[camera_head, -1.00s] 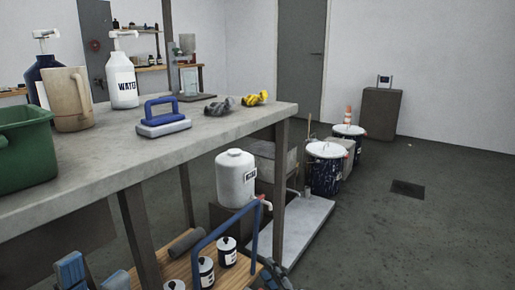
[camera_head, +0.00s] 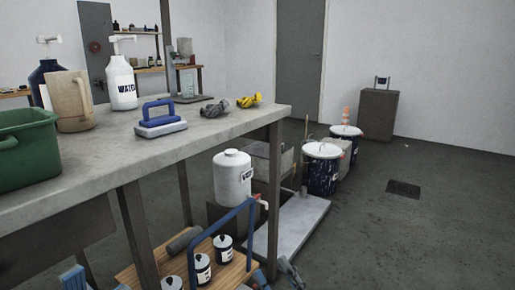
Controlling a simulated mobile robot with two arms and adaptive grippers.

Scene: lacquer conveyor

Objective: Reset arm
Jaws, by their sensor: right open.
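My right gripper (camera_head: 288,271) is at the bottom edge, low beside the right end of a wooden board. It is small in view and open, with nothing seen between its fingers. At the bottom left a blue-grey part (camera_head: 73,279) shows, cut off by the frame; it may belong to my left gripper, and its jaws cannot be made out.
A grey workbench (camera_head: 110,155) holds a green bin (camera_head: 28,150), a beige jug (camera_head: 70,102), bottles and a blue-handled tool (camera_head: 160,120). Below are the wooden board (camera_head: 240,268) with cans and a blue handle, and a white water tank (camera_head: 232,175). Open floor lies right.

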